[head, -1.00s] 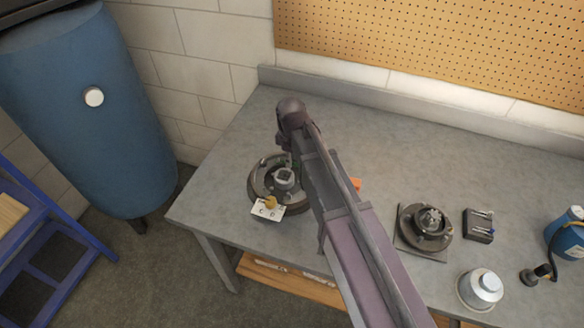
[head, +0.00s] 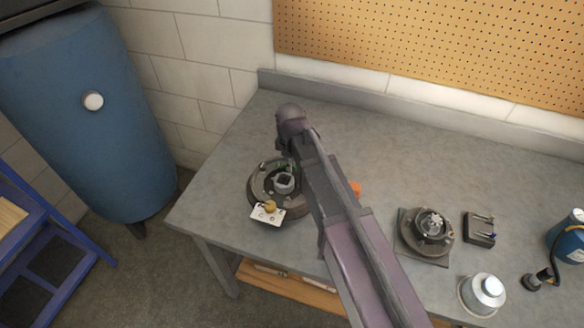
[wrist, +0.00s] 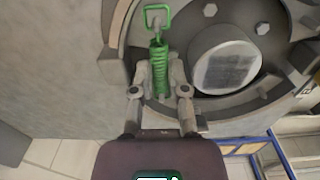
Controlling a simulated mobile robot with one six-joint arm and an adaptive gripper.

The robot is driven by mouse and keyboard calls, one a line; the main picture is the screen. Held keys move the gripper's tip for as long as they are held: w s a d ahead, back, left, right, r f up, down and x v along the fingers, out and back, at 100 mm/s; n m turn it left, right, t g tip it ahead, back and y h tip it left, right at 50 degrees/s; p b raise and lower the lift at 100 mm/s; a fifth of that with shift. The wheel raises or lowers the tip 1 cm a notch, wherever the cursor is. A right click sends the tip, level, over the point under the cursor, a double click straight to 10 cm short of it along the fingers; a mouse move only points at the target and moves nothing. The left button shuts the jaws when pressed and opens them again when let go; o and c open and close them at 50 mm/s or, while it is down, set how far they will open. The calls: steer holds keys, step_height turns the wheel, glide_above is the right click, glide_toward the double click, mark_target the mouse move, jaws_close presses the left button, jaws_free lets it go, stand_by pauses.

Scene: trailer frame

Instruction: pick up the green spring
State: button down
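The green spring (wrist: 159,68) is a narrow coil with a square wire loop (wrist: 158,16) at its far end. It lies beside the grey hub of a round brake assembly (head: 257,192), which sits on the left part of the bench. In the wrist view, the two fingers of my gripper (wrist: 160,74) stand close on either side of the coil. I cannot tell whether they press on it. In the head view, my arm hides most of the gripper, and only a bit of green shows above the hub (head: 284,183).
A white tag with a yellow knob (head: 268,211) is at the front of the assembly. An orange object (head: 355,188) is partly behind my arm. A second hub on a plate (head: 428,231), a small dark block (head: 480,230) and a metal can (head: 483,294) stand right. The bench's back is clear.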

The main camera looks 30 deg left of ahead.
steer(key=shift+r, duration=0.15)
step_height(320, 180, up, 10)
steer(key=p, duration=1)
steer(key=shift+r, duration=0.1)
stand_by(1.0)
steer(key=shift+r+p, duration=1.2)
steer(key=shift+p, duration=0.25)
steer(key=shift+f, duration=0.15)
steer(key=shift+a, duration=0.1)
